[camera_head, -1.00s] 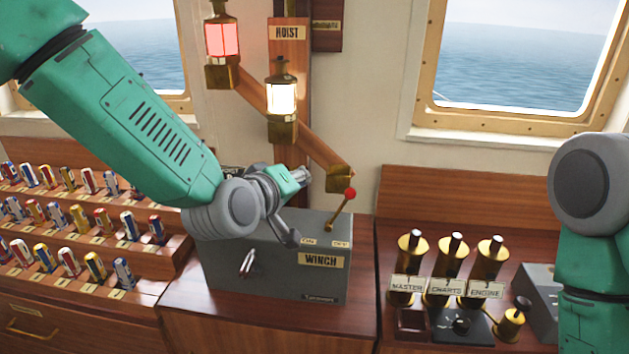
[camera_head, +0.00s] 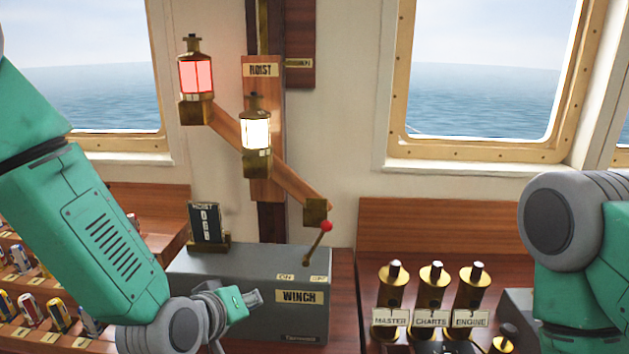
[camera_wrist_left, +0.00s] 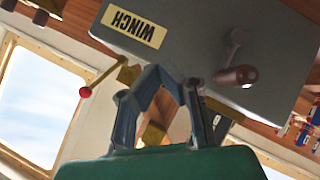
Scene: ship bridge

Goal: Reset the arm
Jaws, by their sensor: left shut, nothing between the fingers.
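My left arm comes in from the left in the head view. My left gripper (camera_head: 248,299) is in front of the grey winch box (camera_head: 225,272), low and left of the WINCH label (camera_head: 299,297). It is shut and empty. The winch lever with a red ball (camera_head: 326,226) stands on the box's right end, tilted right, apart from the gripper. In the left wrist view, the shut fingers (camera_wrist_left: 168,80) show against the box, with the red-ball lever (camera_wrist_left: 86,92) at left and a crank handle (camera_wrist_left: 236,76) at right. My right gripper is out of view; only my right arm shows.
A red lamp (camera_head: 196,77) and a lit white lamp (camera_head: 256,133) hang on the wooden HOIST mount. Several small coloured cylinders (camera_head: 58,315) sit in racks at left.

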